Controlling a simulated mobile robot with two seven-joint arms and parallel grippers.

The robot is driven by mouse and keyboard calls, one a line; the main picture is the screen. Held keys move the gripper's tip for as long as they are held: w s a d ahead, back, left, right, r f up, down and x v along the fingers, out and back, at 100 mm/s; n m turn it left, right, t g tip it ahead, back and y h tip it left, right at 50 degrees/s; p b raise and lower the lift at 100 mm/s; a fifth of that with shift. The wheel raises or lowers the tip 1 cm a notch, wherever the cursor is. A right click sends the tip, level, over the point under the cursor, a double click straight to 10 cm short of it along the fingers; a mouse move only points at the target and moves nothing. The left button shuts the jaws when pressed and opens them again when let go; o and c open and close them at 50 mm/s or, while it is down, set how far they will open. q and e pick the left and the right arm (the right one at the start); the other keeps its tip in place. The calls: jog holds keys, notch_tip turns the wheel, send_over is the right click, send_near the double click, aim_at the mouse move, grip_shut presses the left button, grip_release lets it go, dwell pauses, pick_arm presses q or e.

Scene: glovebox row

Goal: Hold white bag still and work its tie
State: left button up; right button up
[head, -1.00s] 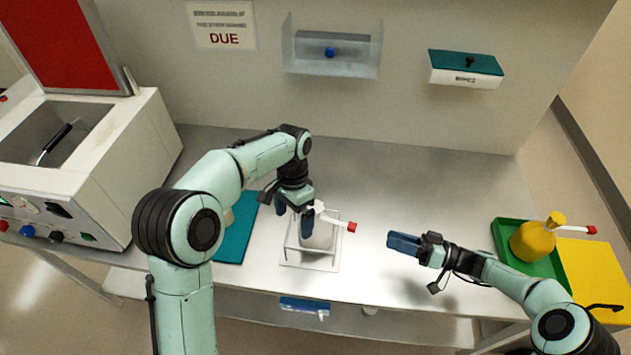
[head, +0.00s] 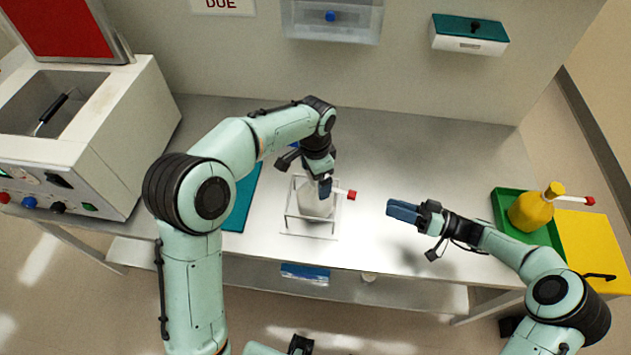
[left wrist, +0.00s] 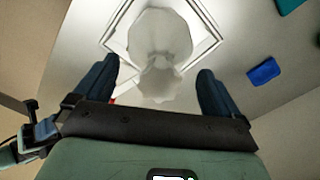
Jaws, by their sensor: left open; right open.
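The white bag (head: 316,199) stands upright in a wire-frame stand (head: 311,235) on the steel bench. Its tie has a red end (head: 351,195) that sticks out to the right of the neck. My left gripper (head: 325,190) is over the bag's top, pointing down. In the left wrist view the bag (left wrist: 160,35) and its gathered neck (left wrist: 160,82) lie between the open fingers of the left gripper (left wrist: 160,90), with gaps on both sides. My right gripper (head: 390,209) is to the right of the bag, apart from it; its finger gap is hard to see.
A yellow bag (head: 531,211) with a red-ended tie stands in a green tray (head: 559,243) at the right, beside a yellow panel (head: 592,242). A teal mat (head: 243,200) lies left of the stand. A white machine (head: 115,130) fills the left end. The bench behind my right gripper is clear.

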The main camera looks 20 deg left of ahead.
aim_at(315, 193)
pick_arm(q)
jog(key=shift+f, duration=1.75)
jog(key=c, duration=1.3)
jog(key=shift+c, duration=0.8)
jog(key=shift+s, duration=0.1)
